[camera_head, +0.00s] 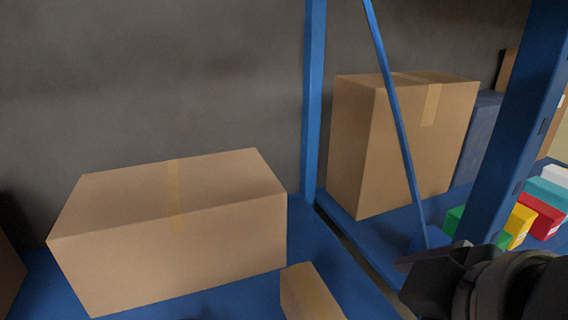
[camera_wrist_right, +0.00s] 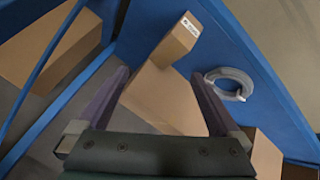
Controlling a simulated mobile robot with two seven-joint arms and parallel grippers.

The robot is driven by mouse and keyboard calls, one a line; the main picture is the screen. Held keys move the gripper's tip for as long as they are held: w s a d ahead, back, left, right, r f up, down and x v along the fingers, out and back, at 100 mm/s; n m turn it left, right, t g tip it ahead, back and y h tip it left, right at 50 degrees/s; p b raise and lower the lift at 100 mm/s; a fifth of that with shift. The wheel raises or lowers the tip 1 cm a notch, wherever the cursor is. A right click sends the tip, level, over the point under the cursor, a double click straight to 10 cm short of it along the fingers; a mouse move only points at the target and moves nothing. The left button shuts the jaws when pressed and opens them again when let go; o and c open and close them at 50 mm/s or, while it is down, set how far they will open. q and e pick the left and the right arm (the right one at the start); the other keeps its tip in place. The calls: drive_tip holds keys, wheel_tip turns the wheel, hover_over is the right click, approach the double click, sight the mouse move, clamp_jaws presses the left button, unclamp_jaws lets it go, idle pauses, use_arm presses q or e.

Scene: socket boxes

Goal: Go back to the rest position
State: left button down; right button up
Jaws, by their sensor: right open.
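My right gripper (camera_head: 428,262) shows as a dark shape at the lower right of the head view, in front of the blue shelf frame. In the right wrist view its two fingers (camera_wrist_right: 160,78) are spread apart. Nothing is gripped between them. A cardboard box (camera_wrist_right: 165,98) shows behind the gap between the fingers, partly covered by the gripper body. My left gripper is in neither view.
A large taped box (camera_head: 170,235) and a small box (camera_head: 308,292) stand on the blue shelf (camera_head: 318,235). A blue upright (camera_head: 316,100) and a thin diagonal brace (camera_head: 392,110) stand near a tall box (camera_head: 415,150). Coloured bins (camera_head: 540,215) are at right. A grey coil (camera_wrist_right: 230,84) lies on blue.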

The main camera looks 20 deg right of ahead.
drive_tip(key=s+a+f+m+g+y, duration=0.1)
drive_tip(key=s+f+m+g, duration=0.2)
drive_tip(key=s, duration=0.5)
drive_tip(key=shift+s+a+m+g+y, duration=0.4)
drive_tip(key=shift+m+g, duration=0.1)
drive_tip(key=shift+g, duration=0.1)
wheel_tip(320, 180, up, 104)
drive_tip(key=p, duration=10.4)
